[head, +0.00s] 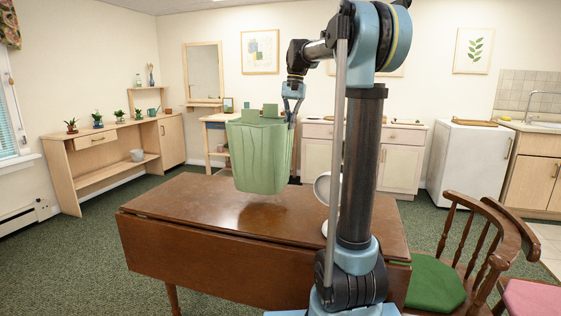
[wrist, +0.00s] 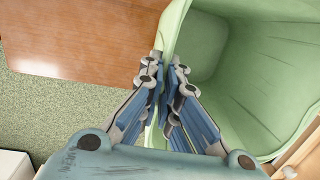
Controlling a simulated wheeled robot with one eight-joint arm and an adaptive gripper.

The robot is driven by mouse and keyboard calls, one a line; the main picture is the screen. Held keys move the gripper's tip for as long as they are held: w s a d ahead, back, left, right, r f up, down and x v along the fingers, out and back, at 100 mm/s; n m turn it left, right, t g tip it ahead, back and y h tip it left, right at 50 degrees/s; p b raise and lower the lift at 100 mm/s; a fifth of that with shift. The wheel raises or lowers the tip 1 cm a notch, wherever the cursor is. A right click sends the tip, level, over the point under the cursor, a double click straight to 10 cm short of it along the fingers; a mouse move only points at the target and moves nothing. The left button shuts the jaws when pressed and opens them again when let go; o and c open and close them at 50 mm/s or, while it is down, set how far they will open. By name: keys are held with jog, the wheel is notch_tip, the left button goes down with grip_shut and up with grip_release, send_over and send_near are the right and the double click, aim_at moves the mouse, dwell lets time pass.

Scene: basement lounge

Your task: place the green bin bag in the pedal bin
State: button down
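The green bin bag (head: 260,158) is pale green, open at the top and upright in the head view. It hangs above the brown table, with its bottom close to the tabletop. My gripper (head: 291,118) is at the bag's right upper edge. In the wrist view, my gripper (wrist: 165,72) is shut on the bag's rim, one finger on each side of its wall. The bag (wrist: 265,75) gapes open to the right there, and its inside looks empty. A white rounded object (head: 321,187) shows beside my arm, mostly hidden; I cannot tell if it is the pedal bin.
The brown drop-leaf table (head: 180,200) has a clear left side. A chair with a green cushion (head: 433,284) stands at the right. A low wooden shelf unit (head: 88,160) with small plants is at the back left. A white appliance (head: 465,160) stands at the back right.

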notch_tip(320, 180, down, 7)
jog(key=shift+r, duration=0.2)
dwell(0.3)
jog(key=c, duration=1.8)
grip_release()
jog(key=shift+s, duration=0.1)
